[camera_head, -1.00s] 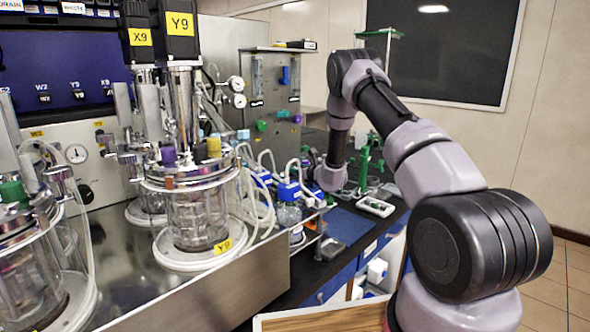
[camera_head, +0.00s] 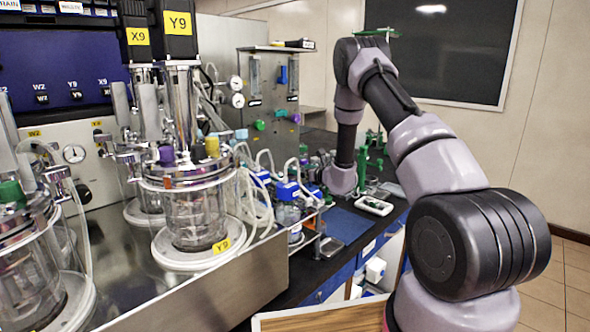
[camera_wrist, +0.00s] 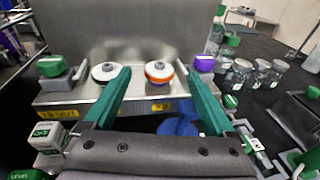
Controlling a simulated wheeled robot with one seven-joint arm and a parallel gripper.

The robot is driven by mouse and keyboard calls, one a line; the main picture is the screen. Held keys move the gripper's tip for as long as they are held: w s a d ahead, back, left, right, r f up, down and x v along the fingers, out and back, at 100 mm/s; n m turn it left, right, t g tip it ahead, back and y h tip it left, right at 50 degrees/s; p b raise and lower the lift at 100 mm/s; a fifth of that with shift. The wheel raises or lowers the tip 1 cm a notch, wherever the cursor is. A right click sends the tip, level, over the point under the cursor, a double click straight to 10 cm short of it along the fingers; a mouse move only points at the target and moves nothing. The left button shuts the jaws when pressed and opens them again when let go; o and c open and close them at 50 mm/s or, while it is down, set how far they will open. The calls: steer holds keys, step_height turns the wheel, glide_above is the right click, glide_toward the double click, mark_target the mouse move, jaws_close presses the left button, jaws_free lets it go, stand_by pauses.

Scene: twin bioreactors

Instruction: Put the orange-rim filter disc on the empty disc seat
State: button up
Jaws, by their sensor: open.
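The orange-rim filter disc (camera_wrist: 158,74) shows in the wrist view with a white top and dark centre. It sits on a metal tray (camera_wrist: 85,97) with yellow labels on its front. A similar disc with a dark rim (camera_wrist: 105,74) sits to its left. My gripper (camera_wrist: 155,75) is open, its green fingers reaching towards the tray. The orange-rim disc appears between the fingertips, closer to the right one; I cannot tell how far apart they are in depth. I cannot make out an empty disc seat.
Several glass jars (camera_wrist: 240,74) stand farther right. In the head view, the Y9 bioreactor (camera_head: 195,210) stands left of my arm.

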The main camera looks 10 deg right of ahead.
steer(key=f+v, duration=0.1)
steer(key=v, duration=0.5)
steer(key=s+a+r+n+g+y, duration=0.35)
steer(key=s+a+r+n, duration=0.3)
steer(key=s+r, duration=0.4)
steer(key=s+a+r+n+g+y, duration=0.3)
steer(key=s+a+r+n+g, duration=0.35)
steer(key=r, duration=0.75)
steer(key=s+d+r+n+h, duration=0.1)
steer(key=s+n+h, duration=0.15)
steer(key=s, duration=0.25)
steer(key=s+d+r+n+g+h, duration=0.1)
steer(key=s+r+n, duration=0.15)
steer(key=s, duration=0.35)
steer(key=s+d+n+h, duration=0.1)
steer(key=s+d+n, duration=0.15)
steer(key=s, duration=0.25)
steer(key=s+d+r+n+t+h, duration=0.3)
steer(key=s+d+n+h, duration=0.3)
steer(key=s+d, duration=0.3)
steer(key=shift+s+d+t+h, duration=0.3)
steer(key=shift+s+h, duration=0.1)
steer(key=shift+s, duration=0.05)
steer(key=shift+c, duration=0.3)
